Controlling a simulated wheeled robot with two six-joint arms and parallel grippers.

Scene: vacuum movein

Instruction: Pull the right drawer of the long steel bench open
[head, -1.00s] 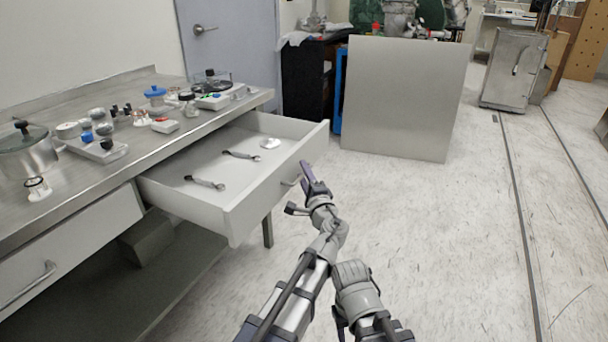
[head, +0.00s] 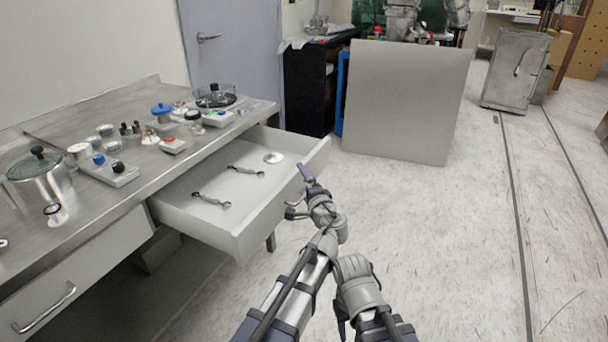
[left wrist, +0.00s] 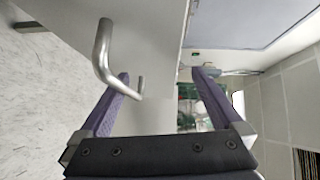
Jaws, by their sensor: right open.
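The right drawer (head: 285,198) of the long steel bench (head: 140,188) stands well out, with two wrenches and a round white piece inside. In the left wrist view its bent metal handle (left wrist: 102,55) reaches down to the left finger's tip. My left gripper (head: 300,192) is just outside the drawer front in the head view; it also shows in the left wrist view (left wrist: 160,76), with its fingers apart. I cannot tell whether the bar lies between them. My right gripper (head: 342,322) is open at the bottom centre, away from the drawer and partly hidden.
Pots, jars and small devices stand on the bench top. A closed left drawer with its own handle (head: 45,310) is at the lower left. A grey panel (head: 400,105) stands beyond the open drawer. The floor (head: 470,240) to the right is clear.

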